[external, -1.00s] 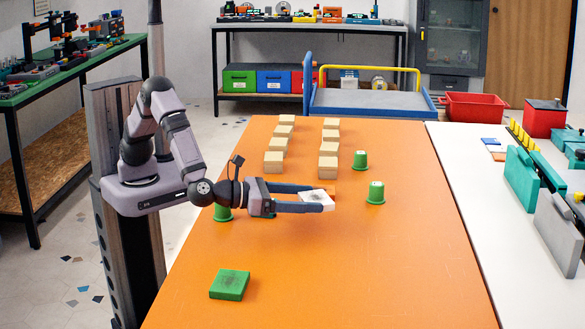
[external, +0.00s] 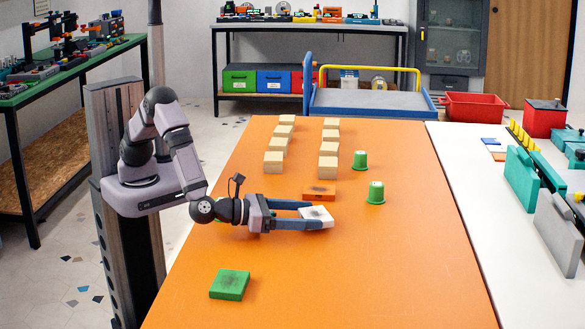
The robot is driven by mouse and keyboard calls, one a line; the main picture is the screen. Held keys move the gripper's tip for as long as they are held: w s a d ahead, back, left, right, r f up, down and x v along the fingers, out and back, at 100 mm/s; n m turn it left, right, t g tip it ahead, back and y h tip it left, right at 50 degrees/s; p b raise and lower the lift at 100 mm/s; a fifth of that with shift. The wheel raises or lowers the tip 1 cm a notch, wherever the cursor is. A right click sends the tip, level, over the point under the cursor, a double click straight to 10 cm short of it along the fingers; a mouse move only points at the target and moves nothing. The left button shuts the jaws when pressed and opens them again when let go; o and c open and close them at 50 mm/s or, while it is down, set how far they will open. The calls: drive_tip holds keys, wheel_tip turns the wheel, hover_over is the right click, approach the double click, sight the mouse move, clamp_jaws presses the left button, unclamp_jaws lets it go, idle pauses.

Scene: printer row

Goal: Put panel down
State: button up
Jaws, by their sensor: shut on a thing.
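My gripper (external: 314,217) is shut on a white panel (external: 318,213) with a dark smudge on its top. The panel lies flat between the fingertips, low over the orange table (external: 370,270); I cannot tell whether it touches the table. An orange panel (external: 319,190) lies just behind it, near the front wooden blocks. A green panel (external: 230,285) lies flat on the table at the front left, apart from my gripper.
Two rows of wooden blocks (external: 327,167) stand behind the gripper. Green cups (external: 376,193) stand to the right, and another green one is mostly hidden behind my arm. The table's front right is clear.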

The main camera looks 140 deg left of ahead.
sight(304, 215)
drive_tip(key=shift+s+f+b, duration=0.1)
drive_tip(key=shift+f+b, duration=0.3)
drive_tip(key=shift+f, duration=0.2)
drive_tip(key=o, duration=1.1)
drive_tip(key=shift+c, duration=0.2)
drive_tip(key=shift+f, duration=0.15)
drive_tip(key=shift+s, duration=0.1)
drive_tip(key=shift+r+p, duration=0.35)
drive_tip(key=shift+p, duration=0.05)
drive_tip(key=v, duration=0.4)
drive_tip(key=shift+d+r, duration=0.35)
drive_tip(key=shift+r, duration=0.05)
wheel_tip(304, 215, up, 6)
drive_tip(key=shift+s+d+f, duration=0.1)
drive_tip(key=shift+f, duration=0.1)
drive_tip(key=shift+r, duration=0.85)
